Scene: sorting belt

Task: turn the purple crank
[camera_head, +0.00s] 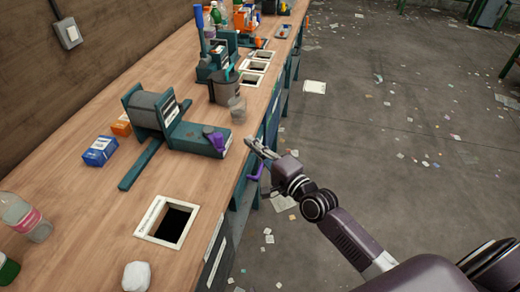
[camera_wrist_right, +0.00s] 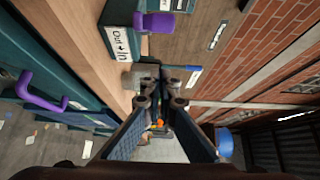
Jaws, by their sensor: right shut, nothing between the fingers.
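A purple crank-like part (camera_head: 215,140) sits on the end of a teal machine (camera_head: 190,136) on the bench. It also shows in the wrist view (camera_wrist_right: 155,21), beside an In/Out label. A second purple part, a bent handle (camera_head: 256,173), sticks out from the bench's front side; it shows in the wrist view on a teal panel (camera_wrist_right: 40,92). My right gripper (camera_head: 256,146) is shut and empty, just off the bench edge, right of the machine's end and above the bent handle. It touches neither purple part. My left gripper is out of view.
A grey bin (camera_head: 224,90) and a clear cup (camera_head: 237,109) stand behind the machine. A square opening with a white frame (camera_head: 140,232) is in the bench nearer me. The littered floor at right is open.

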